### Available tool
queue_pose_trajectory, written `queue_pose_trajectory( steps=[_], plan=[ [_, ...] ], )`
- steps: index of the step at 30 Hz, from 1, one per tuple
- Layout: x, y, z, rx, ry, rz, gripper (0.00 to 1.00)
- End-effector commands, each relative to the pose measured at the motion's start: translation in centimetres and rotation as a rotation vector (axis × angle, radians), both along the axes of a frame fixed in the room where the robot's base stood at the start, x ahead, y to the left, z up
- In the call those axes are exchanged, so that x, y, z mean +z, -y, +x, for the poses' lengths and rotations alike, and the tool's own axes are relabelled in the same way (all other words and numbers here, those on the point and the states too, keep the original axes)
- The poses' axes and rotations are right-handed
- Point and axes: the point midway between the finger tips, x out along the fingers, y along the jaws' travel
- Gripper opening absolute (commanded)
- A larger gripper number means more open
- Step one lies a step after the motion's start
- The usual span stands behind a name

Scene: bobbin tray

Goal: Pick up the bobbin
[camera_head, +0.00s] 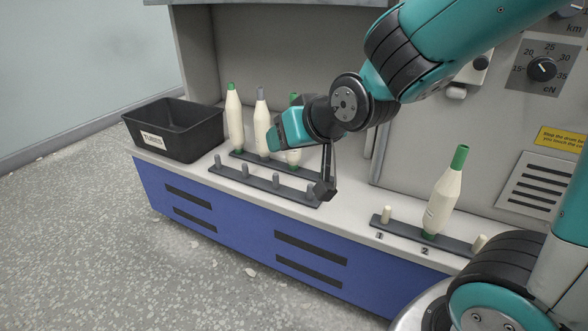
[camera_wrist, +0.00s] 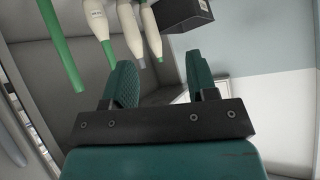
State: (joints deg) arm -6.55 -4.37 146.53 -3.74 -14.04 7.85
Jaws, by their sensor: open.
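Cream bobbins stand upright on a dark peg rack (camera_head: 262,181): a green-topped one (camera_head: 234,122) at left, a grey-topped one (camera_head: 262,125) in the middle, and a third green-topped one (camera_head: 294,158), partly hidden by my gripper. Another green-topped bobbin (camera_head: 443,195) stands, slightly tilted in the picture, on a peg bar at right, by the number 2. My gripper (camera_head: 286,130) is open, in front of the upper part of the third bobbin in the head view. In the wrist view, nothing shows between my gripper's fingers (camera_wrist: 160,82); several bobbins (camera_wrist: 131,32) hang in from the top edge.
A black labelled bin (camera_head: 176,130) stands at the left end of the ledge. The rack's front row has several empty short pegs (camera_head: 245,168). The right peg bar (camera_head: 400,230) has short cream stubs. A machine panel with a dial (camera_head: 541,68) rises behind.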

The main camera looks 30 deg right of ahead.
Motion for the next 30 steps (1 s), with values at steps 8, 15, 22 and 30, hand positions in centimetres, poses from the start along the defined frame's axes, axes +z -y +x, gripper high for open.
queue_pose_trajectory(
  steps=[8,15,22,30],
  plan=[
    [-7.4,8.2,5.4,-0.225,0.465,-0.111,0.53],
    [-7.5,10.3,6.2,-0.248,0.651,-0.170,0.53],
    [-6.7,10.7,7.6,-0.253,0.661,-0.178,0.53],
    [-6.4,11.1,11.2,-0.247,0.666,-0.175,0.53]
  ],
)
